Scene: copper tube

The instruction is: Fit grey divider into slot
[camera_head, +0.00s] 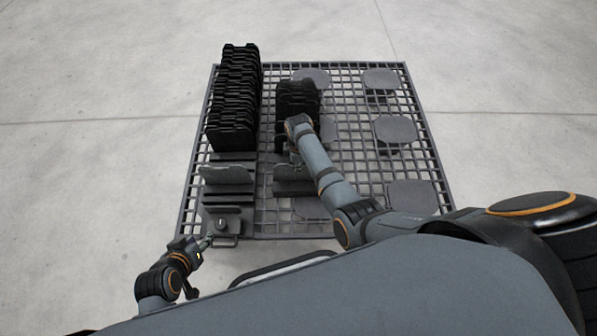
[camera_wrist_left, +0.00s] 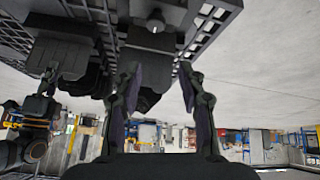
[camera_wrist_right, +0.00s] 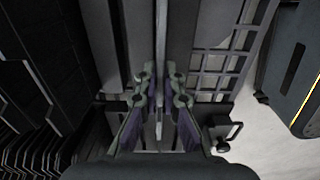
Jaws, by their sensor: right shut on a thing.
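My right gripper (camera_head: 296,158) is over the middle row of the rack, below its short black stack. In the right wrist view its fingers (camera_wrist_right: 160,78) are shut on a thin upright grey divider (camera_wrist_right: 161,38), seen edge-on. A grey plate (camera_head: 291,186) shows under this gripper in the head view; the arm partly covers it, and whether its lower edge is in a slot cannot be seen. My left gripper (camera_head: 207,241) is at the rack's near left corner. In the left wrist view its fingers (camera_wrist_left: 160,80) are apart and empty, near a block with a round knob (camera_wrist_left: 156,24).
The grid rack (camera_head: 352,160) stands on a pale floor. A long black divider stack (camera_head: 235,100) and grey plates (camera_head: 228,174) fill its left row. A short black stack (camera_head: 297,98) stands in the middle row. Flat grey pads (camera_head: 395,129) are on the right. A handle (camera_wrist_right: 229,134) is nearby.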

